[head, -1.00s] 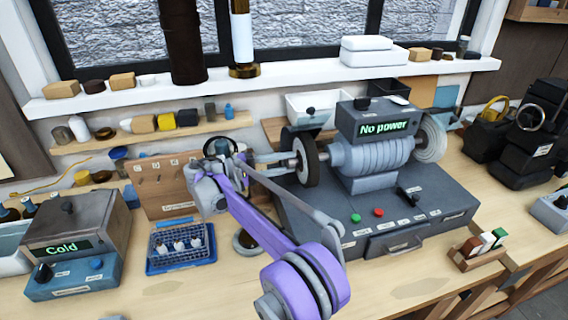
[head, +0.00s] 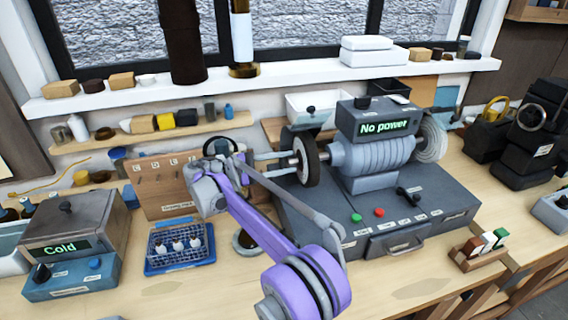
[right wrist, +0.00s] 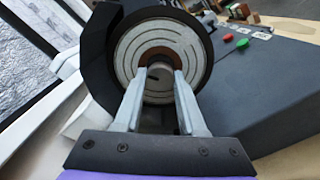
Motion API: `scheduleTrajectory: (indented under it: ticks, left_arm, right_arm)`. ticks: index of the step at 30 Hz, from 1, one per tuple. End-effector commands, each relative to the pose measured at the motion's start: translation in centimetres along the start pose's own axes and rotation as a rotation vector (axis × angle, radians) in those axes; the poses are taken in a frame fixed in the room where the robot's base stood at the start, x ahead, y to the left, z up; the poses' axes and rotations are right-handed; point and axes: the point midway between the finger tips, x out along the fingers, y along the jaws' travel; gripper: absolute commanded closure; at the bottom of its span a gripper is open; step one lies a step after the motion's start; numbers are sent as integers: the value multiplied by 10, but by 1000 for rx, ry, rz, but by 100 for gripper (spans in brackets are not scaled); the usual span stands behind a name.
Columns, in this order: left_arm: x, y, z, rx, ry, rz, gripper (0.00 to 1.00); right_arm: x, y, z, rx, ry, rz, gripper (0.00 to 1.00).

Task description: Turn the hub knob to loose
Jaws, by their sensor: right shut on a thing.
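The hub knob (right wrist: 160,76) is a small round grey knob at the centre of the grinding wheel (right wrist: 120,58) in the right wrist view. My right gripper (right wrist: 161,74) is shut on it, one finger on each side. In the head view the wheel (head: 310,162) is at the left end of the grey grinder (head: 370,158). My right gripper (head: 290,163) reaches its hub from the left, with the purple arm in front. The knob is too small there to read its setting. My left gripper is not in view.
The grinder's display (head: 385,127) reads "No power". A green button (head: 356,218) and a red button (head: 379,212) are on its base. A blue rack (head: 180,248) and a "Cold" box (head: 75,245) stand left. A dark guard (right wrist: 102,42) surrounds the wheel's rim.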

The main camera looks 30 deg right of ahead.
Motion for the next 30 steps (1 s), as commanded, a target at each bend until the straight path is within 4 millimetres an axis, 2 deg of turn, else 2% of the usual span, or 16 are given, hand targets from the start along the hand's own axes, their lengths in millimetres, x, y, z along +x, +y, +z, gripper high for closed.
scheduleTrajectory:
  ticks: [15, 16, 21, 30]
  left_arm:
    - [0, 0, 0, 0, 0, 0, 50]
    - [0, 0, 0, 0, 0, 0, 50]
    - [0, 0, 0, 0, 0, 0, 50]
    - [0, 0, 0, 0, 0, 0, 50]
  right_arm:
    - [1, 0, 0, -21, -2, 0, 100]
    - [1, 0, 0, -21, -1, 0, 58]
    - [0, 0, 0, -20, -1, 0, 30]
    - [0, 0, 0, -20, 0, 0, 30]
